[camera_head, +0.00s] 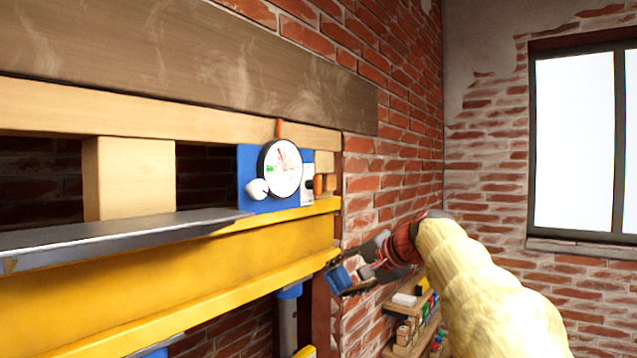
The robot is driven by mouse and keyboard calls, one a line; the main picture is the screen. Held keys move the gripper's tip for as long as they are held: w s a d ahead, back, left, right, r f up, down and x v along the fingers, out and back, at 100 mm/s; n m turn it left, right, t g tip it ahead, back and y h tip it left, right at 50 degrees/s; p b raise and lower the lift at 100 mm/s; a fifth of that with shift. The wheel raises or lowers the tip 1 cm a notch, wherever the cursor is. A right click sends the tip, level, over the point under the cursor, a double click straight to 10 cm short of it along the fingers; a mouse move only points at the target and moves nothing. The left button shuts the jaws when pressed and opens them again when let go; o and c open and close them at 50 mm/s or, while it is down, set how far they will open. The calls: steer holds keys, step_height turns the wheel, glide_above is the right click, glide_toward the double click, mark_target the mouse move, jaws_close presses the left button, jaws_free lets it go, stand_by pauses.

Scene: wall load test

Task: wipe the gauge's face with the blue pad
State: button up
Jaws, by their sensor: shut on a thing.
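The gauge (284,169) has a round white face with a dark rim, a red needle and a small green mark. It stands upright against a blue panel (247,165) above the yellow beam. My gripper (345,279) is to the right of and below the gauge, clear of its face. It is shut on the blue pad (339,279), which shows as a small blue block at the fingertips. Part of the pad is hidden by the fingers.
A yellow beam (170,295) with a grey metal plate (120,235) runs along the left. A white rounded knob (257,189) sits at the gauge's lower left. A wooden shelf (412,338) with small items stands below my arm. A brick wall is behind.

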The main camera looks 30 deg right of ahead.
steer(key=s+a+r+t+y+p, duration=0.15)
steer(key=a+r, duration=0.25)
steer(key=r, duration=0.4)
steer(key=s+a+r+n+t+y, duration=0.1)
steer(key=s+a+r+t, duration=0.15)
steer(key=r, duration=0.55)
steer(key=s+a+r+t+y+p, duration=0.15)
steer(key=a+r, duration=0.25)
steer(key=r, duration=0.4)
steer(key=a+p+x, duration=0.1)
steer(key=x, duration=0.5)
steer(key=shift+r+t+h, duration=0.3)
steer(key=shift+r+t, duration=0.05)
steer(key=shift+x, duration=1)
steer(key=shift+a, duration=0.1)
steer(key=shift+w+d+f, duration=0.1)
steer(key=shift+w+d, duration=0.35)
steer(key=shift+d, duration=0.85)
steer(key=shift+w+d+r, duration=0.1)
steer(key=shift+w+d, duration=0.35)
steer(key=shift+d, duration=0.8)
steer(key=shift+w+d+f, duration=0.1)
steer(key=shift+w+d, duration=0.4)
steer(key=shift+d, duration=0.8)
